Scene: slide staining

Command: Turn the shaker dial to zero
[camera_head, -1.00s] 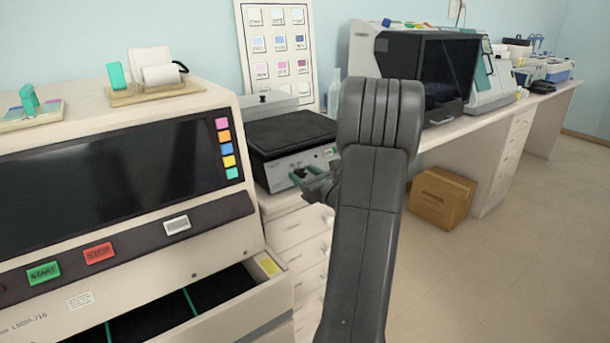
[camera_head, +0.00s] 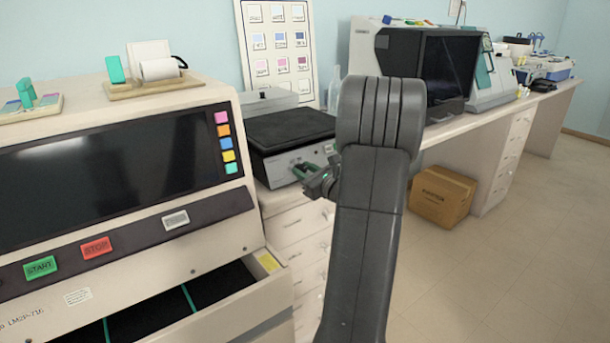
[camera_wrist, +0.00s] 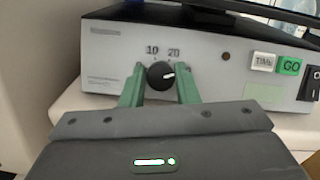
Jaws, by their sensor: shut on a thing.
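The shaker (camera_head: 292,132) stands on the bench behind my gripper, a grey box with a black top plate. Its front panel (camera_wrist: 110,58) fills the upper wrist view. The black round dial (camera_wrist: 160,75) has a white pointer mark aimed right and slightly up. The numbers 10 and 20 show above it; a zero is not visible. My gripper (camera_wrist: 160,80) has its green fingers on both sides of the dial, shut on it. In the head view my gripper (camera_head: 308,173) is at the shaker's front, and the dial is hard to make out there.
TIME and GO buttons (camera_wrist: 289,66) and a black rocker switch (camera_wrist: 310,84) are right of the dial. The staining machine (camera_head: 110,170) stands at left with an open drawer (camera_head: 270,292). A cardboard box (camera_head: 442,196) is on the floor; open floor lies at right.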

